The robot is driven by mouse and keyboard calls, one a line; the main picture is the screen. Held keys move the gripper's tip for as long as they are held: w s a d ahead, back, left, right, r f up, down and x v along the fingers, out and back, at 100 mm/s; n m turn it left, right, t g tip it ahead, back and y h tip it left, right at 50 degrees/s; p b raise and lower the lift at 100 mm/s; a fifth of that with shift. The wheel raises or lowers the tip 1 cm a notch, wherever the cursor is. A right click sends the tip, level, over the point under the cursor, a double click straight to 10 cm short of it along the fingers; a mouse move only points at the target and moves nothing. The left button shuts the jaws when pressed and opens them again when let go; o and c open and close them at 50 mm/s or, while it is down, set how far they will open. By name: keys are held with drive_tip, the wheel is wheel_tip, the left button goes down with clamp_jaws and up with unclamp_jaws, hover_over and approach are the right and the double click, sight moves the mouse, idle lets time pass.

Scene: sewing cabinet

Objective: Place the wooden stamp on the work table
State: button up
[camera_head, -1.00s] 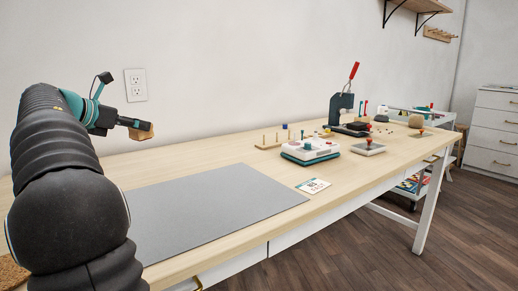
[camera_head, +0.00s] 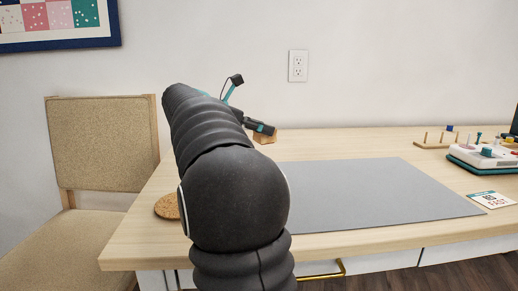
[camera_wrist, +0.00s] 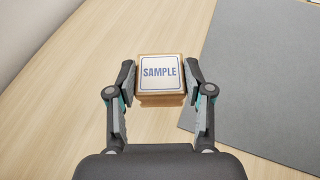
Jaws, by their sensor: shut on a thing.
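The wooden stamp (camera_wrist: 160,72) is a light-brown block with a pale face reading "SAMPLE" in blue. It sits between the two fingers of my gripper (camera_wrist: 161,90), which touch its left and right sides. In the head view, the stamp (camera_head: 265,137) shows as a small tan block at the tip of my gripper (camera_head: 262,129), partly hidden by it. The work table (camera_head: 365,142) is pale wood and lies below the stamp. I cannot tell how large the gap between them is.
A grey mat (camera_head: 385,190) covers the middle of the table. A round cork coaster (camera_head: 168,206) lies near the left end. A tan chair (camera_head: 102,145) stands to the left. A white and teal device (camera_head: 487,160), a card (camera_head: 491,200) and a pegged stand (camera_head: 435,141) are at the right.

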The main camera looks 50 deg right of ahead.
drive_tip(key=shift+w+a+f, duration=0.1)
drive_tip(key=shift+a+f, duration=0.2)
drive_tip(key=shift+a, duration=0.1)
drive_tip(key=shift+f+b, duration=0.8)
drive_tip(key=shift+f, duration=1.05)
drive_tip(key=shift+f, duration=0.1)
drive_tip(key=o, duration=1.2)
drive_tip(key=shift+f, duration=0.1)
drive_tip(key=shift+c, duration=0.2)
drive_tip(key=shift+r, duration=0.25)
drive_tip(key=p+v, duration=0.3)
drive_tip(key=v, duration=0.9)
